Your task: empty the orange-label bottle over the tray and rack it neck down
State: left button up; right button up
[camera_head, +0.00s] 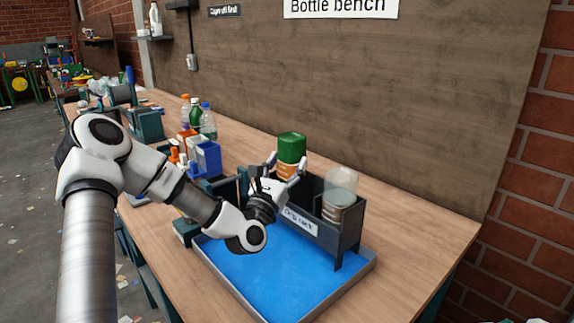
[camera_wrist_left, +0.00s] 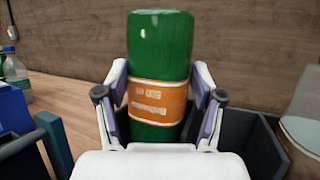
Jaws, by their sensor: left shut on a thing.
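The orange-label bottle is green (camera_head: 292,143) and stands upright with its rounded base up; it also fills the middle of the left wrist view (camera_wrist_left: 160,55). Its neck end is hidden low behind my gripper and the rack wall. My left gripper (camera_head: 284,172) is shut around the bottle at its orange label, a finger on each side. The bottle is over or in the dark drip rack (camera_head: 349,244); I cannot tell if it rests there. The blue-floored tray (camera_head: 275,275) lies in front of and under the rack. My right gripper is not in view.
A clear bottle (camera_head: 342,180) stands base up in the rack's right end. Several bottles (camera_head: 207,122) and a blue bin (camera_head: 207,158) are at the left on the bench. The wooden bench (camera_head: 420,235) is clear at the right. A wall stands behind.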

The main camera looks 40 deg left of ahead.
pick_arm(q)
jog(key=shift+f+b, duration=0.45)
jog(key=shift+f, duration=0.35)
jog(key=shift+r, duration=0.1)
jog(key=o, duration=1.3)
jog(key=shift+s, duration=0.1)
jog(key=v, duration=0.6)
jog(key=shift+s, duration=0.2)
jog(key=shift+s+d+f, duration=0.25)
jog(key=shift+s+f, duration=0.1)
jog(key=shift+r, duration=0.1)
